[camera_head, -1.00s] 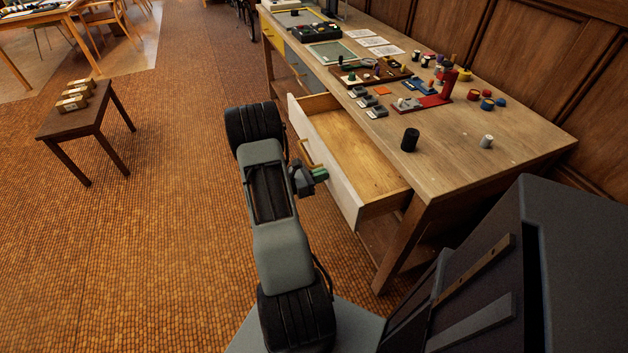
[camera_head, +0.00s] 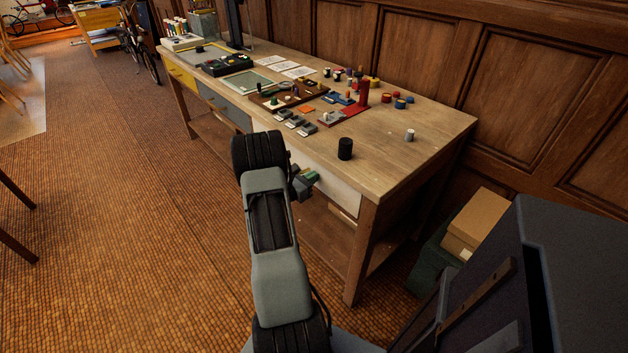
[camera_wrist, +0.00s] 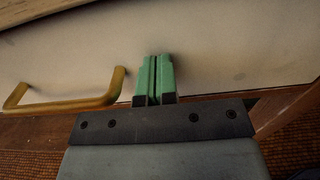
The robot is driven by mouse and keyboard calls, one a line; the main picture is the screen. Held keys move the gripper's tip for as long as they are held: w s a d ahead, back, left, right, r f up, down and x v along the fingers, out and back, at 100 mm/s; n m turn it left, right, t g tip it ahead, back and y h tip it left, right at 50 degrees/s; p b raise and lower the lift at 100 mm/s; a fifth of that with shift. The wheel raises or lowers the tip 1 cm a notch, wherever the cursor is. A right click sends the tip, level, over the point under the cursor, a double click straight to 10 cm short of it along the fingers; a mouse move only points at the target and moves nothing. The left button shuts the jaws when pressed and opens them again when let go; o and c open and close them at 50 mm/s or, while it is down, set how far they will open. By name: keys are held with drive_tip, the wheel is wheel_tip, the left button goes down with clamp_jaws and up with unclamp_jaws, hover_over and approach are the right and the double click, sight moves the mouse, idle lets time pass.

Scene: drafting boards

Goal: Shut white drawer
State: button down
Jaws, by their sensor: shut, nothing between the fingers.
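The white drawer (camera_head: 334,187) is at the near end of the long wooden table, and its front sits in line with the table's side, with no open interior showing. My gripper (camera_head: 312,177) is at the drawer front, partly hidden behind my arm. In the wrist view the white drawer front (camera_wrist: 215,60) fills the upper part. My gripper's green fingers (camera_wrist: 154,75) are shut and empty, with tips at or very near the panel. The brass-coloured handle (camera_wrist: 70,105) is to the left of the fingers and apart from them.
The wooden table (camera_head: 415,150) carries a black cylinder (camera_head: 345,149), a small white cylinder (camera_head: 409,134) and several small parts. A grey drawer (camera_head: 225,106) and a yellow drawer (camera_head: 182,78) are farther along. Cardboard boxes (camera_head: 476,222) stand by the wall.

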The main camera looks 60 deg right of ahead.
drive_tip(key=shift+d+r, duration=0.2)
drive_tip(key=shift+d, duration=0.1)
drive_tip(key=shift+a, duration=0.15)
drive_tip(key=p+v, duration=0.1)
drive_tip(key=v, duration=1.3)
drive_tip(key=shift+f, duration=0.25)
drive_tip(key=shift+w+a, duration=0.1)
